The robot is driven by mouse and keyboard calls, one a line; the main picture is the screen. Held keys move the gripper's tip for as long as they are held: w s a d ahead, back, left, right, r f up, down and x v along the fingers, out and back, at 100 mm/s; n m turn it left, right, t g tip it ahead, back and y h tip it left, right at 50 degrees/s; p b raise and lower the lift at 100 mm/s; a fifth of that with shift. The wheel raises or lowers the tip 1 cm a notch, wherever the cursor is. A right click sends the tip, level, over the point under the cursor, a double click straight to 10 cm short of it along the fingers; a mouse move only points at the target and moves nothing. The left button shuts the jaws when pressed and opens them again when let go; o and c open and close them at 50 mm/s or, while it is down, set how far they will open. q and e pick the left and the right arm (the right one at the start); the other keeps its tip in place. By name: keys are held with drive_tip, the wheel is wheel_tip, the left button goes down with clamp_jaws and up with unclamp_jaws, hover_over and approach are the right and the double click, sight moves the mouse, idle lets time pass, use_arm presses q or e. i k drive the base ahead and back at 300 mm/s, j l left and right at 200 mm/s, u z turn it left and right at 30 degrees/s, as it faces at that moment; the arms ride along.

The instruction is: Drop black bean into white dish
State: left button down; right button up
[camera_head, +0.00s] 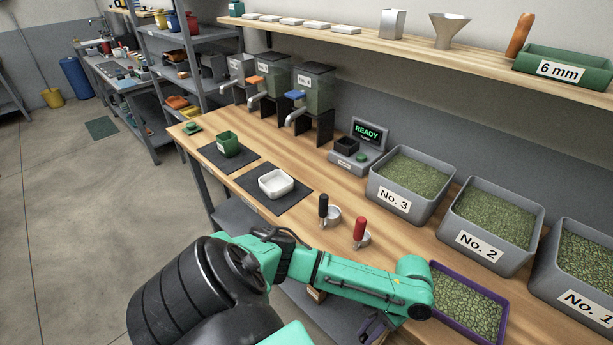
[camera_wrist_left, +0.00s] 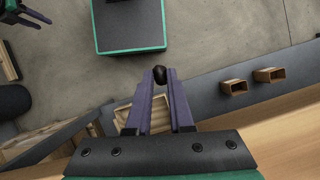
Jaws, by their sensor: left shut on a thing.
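The white dish (camera_head: 289,188) stands upright on a dark mat on the wooden bench, and its inside looks empty. My left gripper (camera_head: 373,329) is low at the bench's front edge, beside the purple-rimmed tray and well to the right of and nearer than the dish. In the left wrist view my left gripper (camera_wrist_left: 160,78) is shut on a black bean (camera_wrist_left: 160,73), held at its fingertips. The bean cannot be made out in the head view. My right gripper (camera_wrist_left: 32,16) shows small at the top left of the wrist view; its opening is unclear.
A purple-rimmed tray (camera_head: 437,320) of green beans lies beside my left arm. Black-handled (camera_head: 323,206) and red-handled (camera_head: 360,230) tools stand between it and the dish. A green cup (camera_head: 228,144) is behind the dish. Grey bins (camera_head: 396,205) line the right. Wooden boxes (camera_wrist_left: 233,87) sit below.

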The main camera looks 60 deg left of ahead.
sight(271, 189)
drive_tip(key=k+j+z, duration=0.1)
drive_tip(key=j, duration=0.3)
drive_tip(key=k+j+z, duration=0.1)
drive_tip(key=j, duration=0.3)
drive_tip(key=k+j+z, duration=0.1)
drive_tip(key=j, duration=0.25)
drive_tip(key=k+j+z, duration=0.1)
drive_tip(key=j, duration=0.3)
drive_tip(key=k+j+z, duration=0.15)
drive_tip(key=j, duration=0.2)
drive_tip(key=k+j+z, duration=0.1)
drive_tip(key=j, duration=0.25)
drive_tip(key=k, duration=0.1)
